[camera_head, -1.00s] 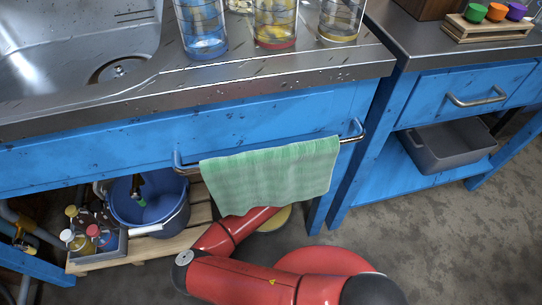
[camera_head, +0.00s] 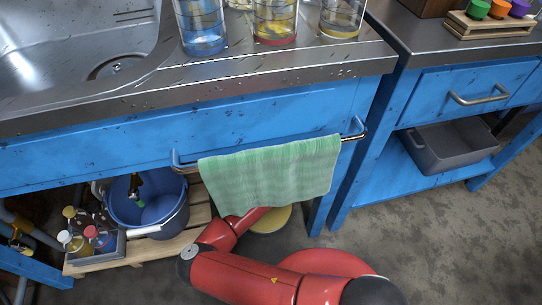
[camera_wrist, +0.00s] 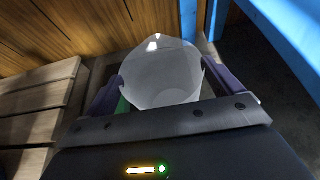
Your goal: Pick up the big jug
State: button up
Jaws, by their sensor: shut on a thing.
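The big jug (camera_wrist: 160,85) shows in the wrist view as a pale, translucent vessel with a wide mouth. My gripper (camera_wrist: 164,74) is shut on it, with one dark finger on each side of its wall. The jug's lower part is hidden from the wrist camera. In the head view my red arm reaches under the counter behind the green towel, so my gripper and the jug are hidden there.
The green towel (camera_head: 272,172) hangs from a rail above my arm. A yellow round thing (camera_head: 271,219) is partly hidden beside my arm. A blue bucket (camera_head: 180,222) and a bottle crate (camera_head: 97,258) stand left on a slatted wooden shelf (camera_head: 200,210). A blue leg (camera_wrist: 285,40) stands to the right.

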notch_tip(320, 180, up, 10)
jog(key=p, duration=0.3)
dwell(0.4)
